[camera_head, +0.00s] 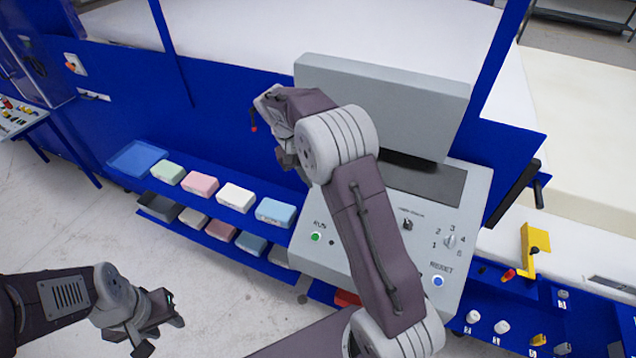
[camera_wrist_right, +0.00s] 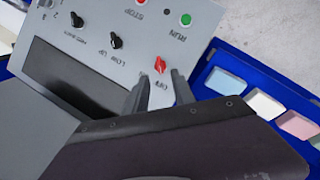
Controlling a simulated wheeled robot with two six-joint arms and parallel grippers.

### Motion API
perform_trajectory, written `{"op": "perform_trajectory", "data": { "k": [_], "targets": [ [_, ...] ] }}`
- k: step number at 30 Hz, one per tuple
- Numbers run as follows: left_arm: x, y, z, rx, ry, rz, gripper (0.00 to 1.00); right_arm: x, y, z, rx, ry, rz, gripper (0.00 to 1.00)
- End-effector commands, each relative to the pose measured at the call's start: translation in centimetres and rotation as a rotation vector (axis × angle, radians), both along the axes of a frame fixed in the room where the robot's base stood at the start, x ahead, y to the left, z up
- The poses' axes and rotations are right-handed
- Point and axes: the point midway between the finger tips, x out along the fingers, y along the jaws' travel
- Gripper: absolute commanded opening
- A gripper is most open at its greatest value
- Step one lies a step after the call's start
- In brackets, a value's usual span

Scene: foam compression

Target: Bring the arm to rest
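My right arm (camera_head: 375,230) reaches up across the control panel (camera_head: 460,210) in the head view, and its wrist is bent over to the left. In the right wrist view my right gripper (camera_wrist_right: 160,79) has its two fingers apart with nothing between them. Its fingertips are close to a red knob (camera_wrist_right: 160,65) marked OFF; I cannot tell whether they touch it. My left gripper (camera_head: 165,333) is at the lower left of the head view, above the floor, with its fingers spread and empty.
A blue two-level rack with foam blocks, such as the white one (camera_head: 236,197), stands left of the panel. A grey monitor housing (camera_head: 385,100) rises behind the panel. A yellow bracket (camera_head: 535,248) is at the right. Open floor (camera_head: 60,220) lies at the left.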

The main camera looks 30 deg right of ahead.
Motion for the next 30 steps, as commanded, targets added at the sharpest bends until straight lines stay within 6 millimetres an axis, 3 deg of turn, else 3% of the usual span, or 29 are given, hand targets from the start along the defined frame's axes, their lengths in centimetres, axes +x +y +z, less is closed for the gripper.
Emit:
{"op": "perform_trajectory", "data": {
  "k": [11,16,20,24,27,30],
  "targets": [
    [0.0,0.0,-0.3,0.0,0.0,0.0,0.36,0.0,0.0,-0.4,0.0,-0.001,0.0,0.31],
    [0.0,0.0,-4.9,0.0,0.0,0.0,0.36,-0.1,0.0,-1.9,0.002,-0.062,0.0,0.31],
    [0.0,0.0,-9.6,0.0,0.001,0.0,0.36,-4.6,1.0,-5.6,0.047,-0.047,0.002,0.31],
    [0.0,0.0,-13.4,0.0,0.0,0.0,0.36,-9.8,3.1,-11.0,0.144,-0.049,0.046,0.31],
    [0.0,0.0,-15.6,0.0,0.0,0.0,0.36,-14.0,4.9,-15.5,0.225,-0.058,0.087,0.31],
    [0.0,0.0,-16.5,0.0,0.0,0.0,0.36,-18.2,6.5,-19.0,0.297,-0.074,0.12,0.31]
  ]
}}
